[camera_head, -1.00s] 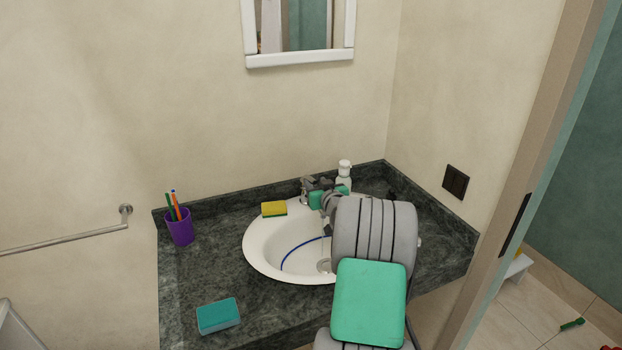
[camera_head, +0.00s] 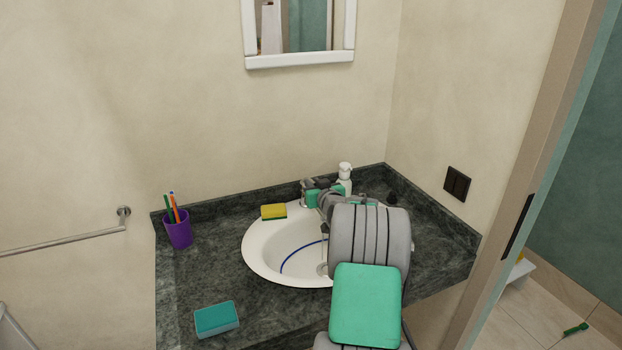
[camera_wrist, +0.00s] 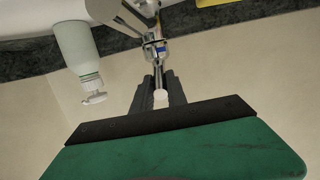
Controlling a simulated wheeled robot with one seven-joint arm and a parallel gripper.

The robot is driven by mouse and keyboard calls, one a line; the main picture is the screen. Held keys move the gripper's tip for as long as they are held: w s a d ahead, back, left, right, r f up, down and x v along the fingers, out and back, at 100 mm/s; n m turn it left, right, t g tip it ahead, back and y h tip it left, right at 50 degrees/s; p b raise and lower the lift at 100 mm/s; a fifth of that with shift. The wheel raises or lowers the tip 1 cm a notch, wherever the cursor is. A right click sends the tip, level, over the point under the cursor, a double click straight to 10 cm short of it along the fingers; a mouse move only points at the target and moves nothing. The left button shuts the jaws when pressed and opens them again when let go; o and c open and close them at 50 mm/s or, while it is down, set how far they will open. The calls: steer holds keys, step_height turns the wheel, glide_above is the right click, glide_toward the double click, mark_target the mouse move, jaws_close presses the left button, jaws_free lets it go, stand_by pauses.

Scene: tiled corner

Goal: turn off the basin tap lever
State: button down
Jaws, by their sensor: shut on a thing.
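The basin tap stands at the back rim of the white basin (camera_head: 254,262) and is mostly hidden by my arm in the head view. In the wrist view the metal tap (camera_wrist: 154,45) shows just beyond my fingers, picture inverted. My gripper (camera_wrist: 158,82) has its dark fingers close together at the tap's lever, shut on it. The lever is largely covered by the fingers, and a small white round end shows between them. In the head view my gripper (camera_head: 308,187) is over the tap. A thin pale streak below looks like water, but is unclear.
A white soap bottle (camera_head: 345,176) stands right behind my gripper, and shows in the wrist view (camera_wrist: 80,55). A yellow sponge (camera_head: 274,212) lies left of the tap. A purple cup (camera_head: 179,232) with pens and a teal sponge box (camera_head: 216,319) are on the dark counter (camera_head: 210,270).

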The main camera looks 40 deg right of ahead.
steer(key=shift+f, duration=0.1)
steer(key=shift+s+a+f+b, duration=0.1)
steer(key=shift+s+f+b, duration=0.15)
steer(key=shift+f+b, duration=0.65)
steer(key=c, duration=1.3)
jaws_free()
steer(key=shift+r, duration=0.3)
steer(key=b+v, duration=0.2)
steer(key=v, duration=0.6)
steer(key=shift+r, duration=0.1)
steer(key=shift+a, duration=0.1)
